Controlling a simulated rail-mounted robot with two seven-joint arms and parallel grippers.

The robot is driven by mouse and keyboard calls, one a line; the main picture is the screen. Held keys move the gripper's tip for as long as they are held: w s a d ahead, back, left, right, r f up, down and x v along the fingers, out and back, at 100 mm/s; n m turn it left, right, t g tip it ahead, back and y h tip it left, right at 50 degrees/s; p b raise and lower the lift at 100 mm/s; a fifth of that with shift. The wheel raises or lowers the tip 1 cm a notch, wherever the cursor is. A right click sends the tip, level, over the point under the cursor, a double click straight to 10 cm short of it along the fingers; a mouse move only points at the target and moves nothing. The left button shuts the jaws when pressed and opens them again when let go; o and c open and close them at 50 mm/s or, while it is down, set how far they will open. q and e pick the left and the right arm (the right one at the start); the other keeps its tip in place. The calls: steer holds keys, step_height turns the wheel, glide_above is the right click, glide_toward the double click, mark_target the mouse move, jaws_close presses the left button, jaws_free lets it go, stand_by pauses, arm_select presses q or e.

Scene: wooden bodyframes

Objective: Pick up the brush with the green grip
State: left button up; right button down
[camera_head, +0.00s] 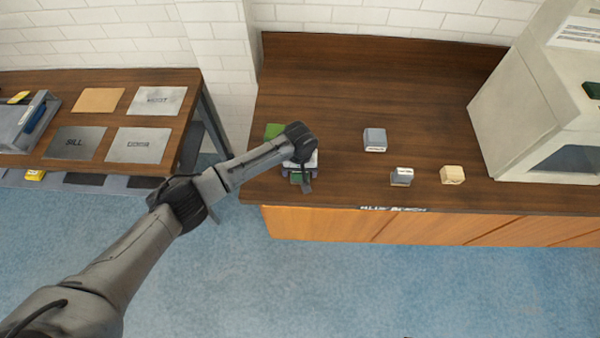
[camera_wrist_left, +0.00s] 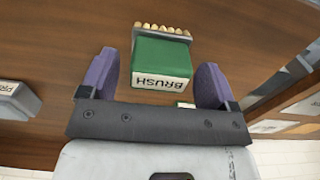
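The brush with the green grip (camera_wrist_left: 161,62) lies on the bench in the left wrist view. It has a label reading BRUSH and a row of pale bristle tufts at its far end. My left gripper (camera_wrist_left: 157,66) is open, with one purple finger on each side of the brush and a visible gap to each. In the head view the gripper (camera_head: 304,172) is over the front left of the bench and hides most of the brush; a bit of green (camera_head: 297,179) shows beneath it. My right gripper is not in view.
Another green item (camera_head: 273,131) lies just behind the gripper. A grey labelled block (camera_head: 375,136), a grey-and-white block (camera_head: 401,177) and a tan block (camera_head: 452,175) stand to the right. A large pale machine (camera_head: 530,115) fills the bench's right end. The bench's back is clear.

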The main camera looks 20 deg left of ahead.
arm_select(q)
steer(key=c, duration=0.9)
steer(key=shift+r, duration=0.5)
steer(key=r, duration=0.3)
steer(key=shift+w+d+r, duration=0.25)
steer(key=shift+d+r, duration=0.05)
steer(key=shift+d, duration=0.05)
steer(key=w+d+r+b, duration=0.2)
steer(key=w+d+r, duration=0.4)
steer(key=d, duration=0.2)
steer(key=shift+w+d+r, duration=0.25)
steer(key=shift+w, duration=0.15)
